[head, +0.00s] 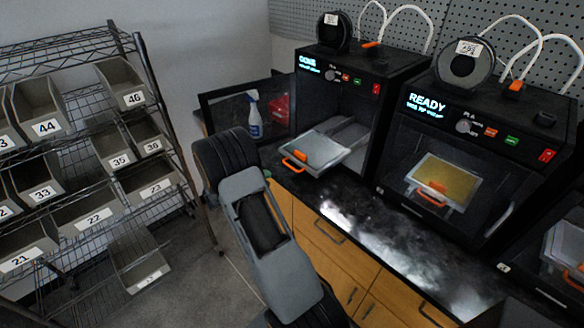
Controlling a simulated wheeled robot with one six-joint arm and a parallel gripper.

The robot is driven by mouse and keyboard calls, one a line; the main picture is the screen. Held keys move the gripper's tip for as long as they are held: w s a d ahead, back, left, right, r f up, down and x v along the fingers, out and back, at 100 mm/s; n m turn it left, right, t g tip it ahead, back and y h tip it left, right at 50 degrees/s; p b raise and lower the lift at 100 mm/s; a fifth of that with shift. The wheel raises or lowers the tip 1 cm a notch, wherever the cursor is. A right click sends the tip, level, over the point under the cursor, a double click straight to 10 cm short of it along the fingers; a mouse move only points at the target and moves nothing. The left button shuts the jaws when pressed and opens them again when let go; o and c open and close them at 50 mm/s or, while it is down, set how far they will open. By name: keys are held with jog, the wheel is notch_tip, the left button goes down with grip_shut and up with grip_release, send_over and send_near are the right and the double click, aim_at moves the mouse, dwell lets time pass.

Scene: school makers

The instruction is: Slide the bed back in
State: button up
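A black printer (371,92) with a screen that seems to read "DONE" stands on the dark counter. Its door (240,95) is swung open to the left. Its grey bed (318,150) sticks out of the open front over the counter, with an orange handle (295,159) at its front edge. The bed's rear is inside the chamber. My arm rises from the bottom to the left of the bed, apart from it in the picture. My gripper cannot be made out; the arm's links seem to hide it.
A second printer (500,115) reading "READY" stands to the right, with a yellowish bed (447,180) inside. Another printer is partly visible at the right edge. A spray bottle (253,115) and a red object (279,107) show behind the open door. A wire rack (140,60) of numbered bins stands left.

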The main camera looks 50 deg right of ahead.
aim_at(292, 168)
jog(key=p+x, duration=0.1)
jog(key=x, duration=0.3)
jog(key=p+x, duration=0.1)
jog(key=x, duration=0.4)
jog(key=p+x, duration=0.1)
jog(key=x, duration=0.4)
jog(key=shift+w+f, duration=0.1)
jog(key=shift+w, duration=0.15)
grip_shut()
